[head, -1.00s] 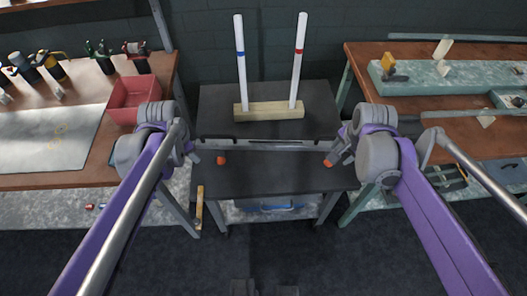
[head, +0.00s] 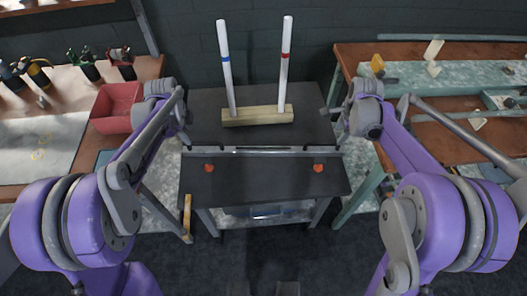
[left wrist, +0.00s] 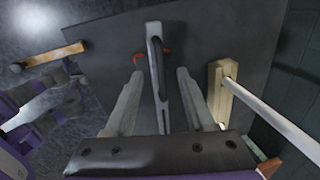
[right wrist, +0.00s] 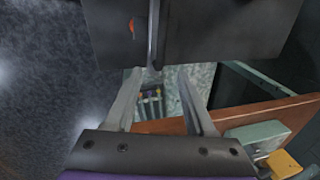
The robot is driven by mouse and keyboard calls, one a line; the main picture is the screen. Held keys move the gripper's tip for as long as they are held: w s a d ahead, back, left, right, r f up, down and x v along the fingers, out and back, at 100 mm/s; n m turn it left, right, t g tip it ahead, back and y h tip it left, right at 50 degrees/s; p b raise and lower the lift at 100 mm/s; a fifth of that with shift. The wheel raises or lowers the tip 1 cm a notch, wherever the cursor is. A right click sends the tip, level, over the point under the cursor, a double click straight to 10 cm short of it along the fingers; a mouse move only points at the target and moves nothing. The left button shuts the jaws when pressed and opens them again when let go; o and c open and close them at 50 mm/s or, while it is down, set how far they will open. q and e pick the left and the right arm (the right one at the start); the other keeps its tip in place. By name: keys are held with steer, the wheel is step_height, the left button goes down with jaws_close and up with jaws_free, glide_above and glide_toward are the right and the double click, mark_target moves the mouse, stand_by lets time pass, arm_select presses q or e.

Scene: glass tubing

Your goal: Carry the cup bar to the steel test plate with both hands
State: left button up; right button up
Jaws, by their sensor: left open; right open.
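The cup bar (head: 265,152) is a long grey bar lying across the dark cart top, with an orange-red cup near each end on its near side, left (head: 209,168) and right (head: 318,168). My left gripper (head: 186,138) is open at the bar's left end. In the left wrist view, the bar (left wrist: 155,50) runs between its spread fingers (left wrist: 160,73). My right gripper (head: 341,138) is open at the right end; the right wrist view shows the bar's end (right wrist: 153,50) just at its open fingertips (right wrist: 159,70). A flat grey plate (head: 35,150), perhaps the steel test plate, lies on the left bench.
A wooden block (head: 258,116) with two upright white rods stands behind the bar on the cart. A red bin (head: 114,108) and several tools sit on the left bench. The right bench (head: 425,125) holds glass and fittings. A hammer (head: 187,215) hangs at the cart's left side.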

mark_target(334, 143)
arm_select(q)
steer(key=f, duration=0.3)
steer(key=w+f, duration=0.1)
steer(key=f, duration=0.2)
steer(key=w+f, duration=0.1)
steer(key=f, duration=0.2)
arm_select(e)
steer(key=f, duration=0.3)
steer(key=w+f, duration=0.1)
steer(key=f, duration=0.2)
steer(key=w+f, duration=0.1)
steer(key=f, duration=0.2)
arm_select(q)
steer(key=shift+s, duration=0.1)
arm_select(e)
steer(key=shift+s, duration=0.1)
arm_select(q)
jaws_close()
arm_select(e)
jaws_close()
